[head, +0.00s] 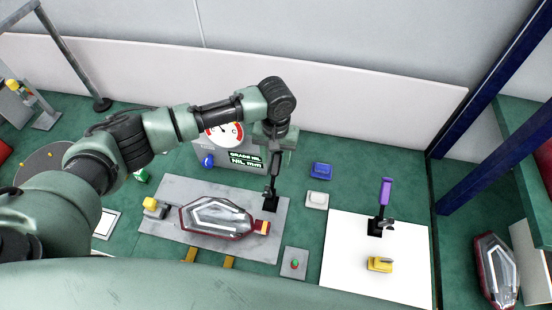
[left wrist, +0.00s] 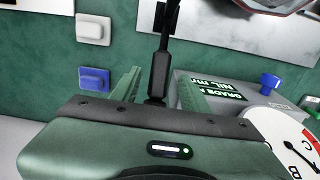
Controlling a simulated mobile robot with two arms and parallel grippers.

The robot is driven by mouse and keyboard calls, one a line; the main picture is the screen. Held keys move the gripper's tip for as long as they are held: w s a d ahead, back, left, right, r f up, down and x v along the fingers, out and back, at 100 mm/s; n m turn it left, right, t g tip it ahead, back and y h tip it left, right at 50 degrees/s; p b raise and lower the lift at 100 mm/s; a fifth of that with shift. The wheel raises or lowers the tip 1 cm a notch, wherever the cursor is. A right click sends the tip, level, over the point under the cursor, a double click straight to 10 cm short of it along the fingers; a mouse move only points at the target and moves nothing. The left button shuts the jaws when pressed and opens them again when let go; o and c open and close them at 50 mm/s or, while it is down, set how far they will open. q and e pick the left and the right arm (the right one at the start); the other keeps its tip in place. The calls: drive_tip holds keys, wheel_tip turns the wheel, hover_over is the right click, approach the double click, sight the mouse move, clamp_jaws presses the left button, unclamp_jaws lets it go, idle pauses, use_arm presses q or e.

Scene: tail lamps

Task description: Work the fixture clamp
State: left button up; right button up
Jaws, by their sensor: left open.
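The fixture clamp (head: 271,203) is black and stands at the right end of a grey plate (head: 178,188), beside a tail lamp (head: 215,217) with a clear lens and dark red rim. Its black handle stands roughly upright. My left gripper (head: 273,153) is above the clamp, pointing down at the handle. In the left wrist view the black handle (left wrist: 159,72) reaches between the two green fingers of my left gripper (left wrist: 157,92), which are apart. I cannot tell whether either finger touches it. My right gripper is not in view.
A gauge box (head: 245,158) with dial and green-text display stands behind the plate. A second clamp with purple handle (head: 386,192) and a yellow piece (head: 380,264) are on a white board (head: 345,270). Blue (head: 321,170) and white (head: 317,200) blocks lie between. Another lamp (head: 495,270) is far right.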

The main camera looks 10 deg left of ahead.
use_arm(q)
drive_tip(key=shift+w+f, duration=0.1)
drive_tip(key=shift+f, duration=1.2)
clamp_jaws()
drive_tip(key=shift+r, duration=0.1)
idle(0.4)
